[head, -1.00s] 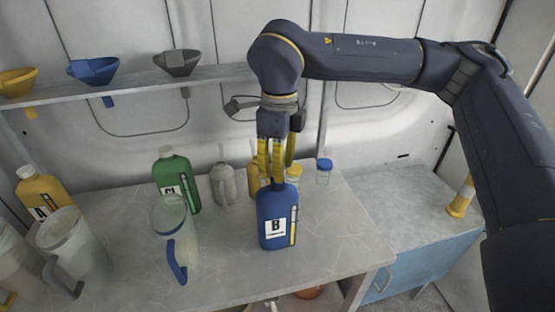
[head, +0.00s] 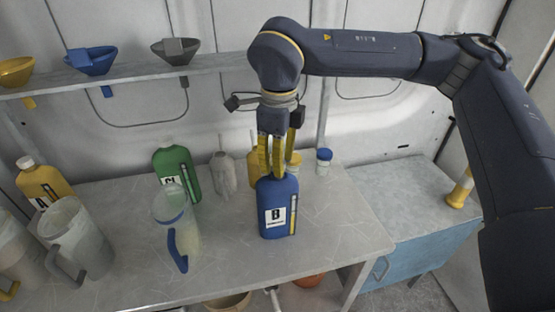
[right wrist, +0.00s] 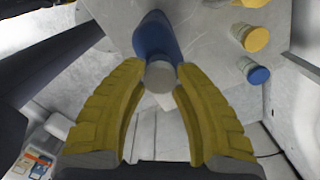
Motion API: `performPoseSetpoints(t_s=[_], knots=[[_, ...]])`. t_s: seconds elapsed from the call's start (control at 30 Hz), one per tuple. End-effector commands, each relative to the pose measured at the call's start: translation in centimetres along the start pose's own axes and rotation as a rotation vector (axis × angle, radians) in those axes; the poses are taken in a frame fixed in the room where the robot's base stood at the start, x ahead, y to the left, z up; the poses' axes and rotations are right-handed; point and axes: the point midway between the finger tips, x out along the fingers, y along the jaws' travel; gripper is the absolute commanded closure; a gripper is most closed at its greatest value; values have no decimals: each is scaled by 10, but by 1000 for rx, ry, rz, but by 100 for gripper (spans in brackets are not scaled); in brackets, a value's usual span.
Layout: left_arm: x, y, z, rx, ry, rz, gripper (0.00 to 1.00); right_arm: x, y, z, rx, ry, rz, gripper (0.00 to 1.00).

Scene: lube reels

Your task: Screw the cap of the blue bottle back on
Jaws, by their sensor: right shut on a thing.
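The blue bottle (head: 277,212) with a "B" label stands upright on the grey table. My right gripper (head: 279,172) points down from above at the bottle's neck. In the right wrist view, its yellow fingers (right wrist: 161,68) are closed on either side of the pale round cap (right wrist: 159,78), which sits at the top end of the blue bottle (right wrist: 155,36). The head view hides the cap behind the fingers, so how far it is threaded cannot be told. My left gripper is not in view.
A clear jug (head: 176,228) with a blue handle stands left of the bottle. Behind are a green bottle (head: 174,168), a grey bottle (head: 223,174) and a blue-lidded jar (head: 324,162). The table (head: 335,235) is clear to the right.

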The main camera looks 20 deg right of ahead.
Motion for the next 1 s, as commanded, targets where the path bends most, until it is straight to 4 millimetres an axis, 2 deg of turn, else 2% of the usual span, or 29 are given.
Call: performPoseSetpoints(t_s=[1.0], knots=[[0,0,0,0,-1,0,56,6,0,0,-1,0,0,83]])
